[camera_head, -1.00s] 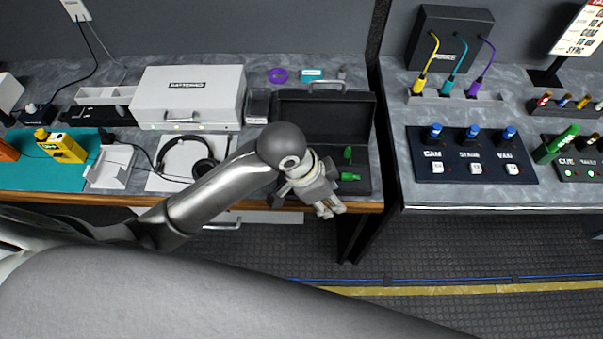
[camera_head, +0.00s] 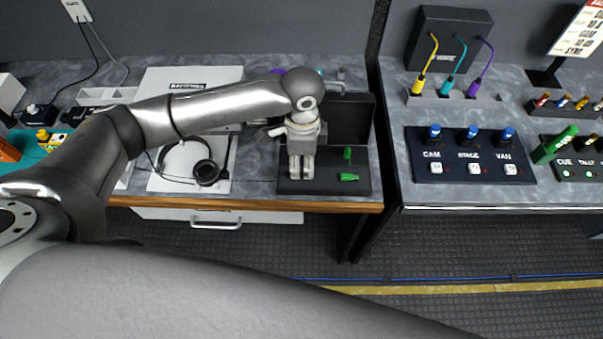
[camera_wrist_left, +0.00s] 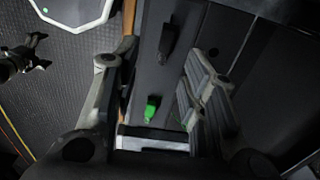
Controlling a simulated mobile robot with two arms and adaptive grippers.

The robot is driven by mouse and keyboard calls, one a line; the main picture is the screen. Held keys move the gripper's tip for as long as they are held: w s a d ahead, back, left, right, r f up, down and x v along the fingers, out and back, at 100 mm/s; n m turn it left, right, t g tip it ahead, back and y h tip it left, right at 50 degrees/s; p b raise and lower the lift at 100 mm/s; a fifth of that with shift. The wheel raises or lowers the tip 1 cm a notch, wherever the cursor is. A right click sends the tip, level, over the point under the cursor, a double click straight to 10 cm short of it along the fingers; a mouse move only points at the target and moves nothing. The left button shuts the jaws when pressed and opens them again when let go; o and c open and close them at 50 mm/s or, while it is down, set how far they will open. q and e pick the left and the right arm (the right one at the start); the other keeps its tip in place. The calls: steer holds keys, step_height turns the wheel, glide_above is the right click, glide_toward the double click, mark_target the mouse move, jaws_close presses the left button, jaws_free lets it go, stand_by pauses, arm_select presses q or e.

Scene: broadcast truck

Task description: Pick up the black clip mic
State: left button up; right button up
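A small black clip mic (camera_wrist_left: 169,42) lies in the open dark case, seen in the left wrist view. It is hidden behind my gripper in the head view. My left gripper (camera_head: 301,172) is over the left part of the case, pointing down. In the left wrist view its fingers (camera_wrist_left: 158,80) are wide apart and empty, and the black mic shows between and beyond them. A green clip (camera_wrist_left: 152,107) lies near it in the case. In the head view two green pieces (camera_head: 348,177) (camera_head: 347,154) lie right of the gripper.
The case's raised lid (camera_head: 352,115) stands behind the gripper. Headphones (camera_head: 206,172) lie on the left, beside the white box (camera_head: 200,78). A drawer handle (camera_head: 216,225) sits below the counter edge. A button panel (camera_head: 470,170) is on the right counter.

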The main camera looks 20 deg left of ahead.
mark_target(302, 175)
arm_select(q)
steer(key=shift+f, duration=0.65)
steer(key=shift+f+p, duration=0.35)
steer(key=f, duration=0.1)
steer(key=f+p, duration=0.1)
steer(key=f, duration=0.1)
steer(key=shift+w+f, duration=0.2)
steer(key=shift+w, duration=0.1)
steer(key=shift+f, duration=0.5)
steer(key=c, duration=0.9)
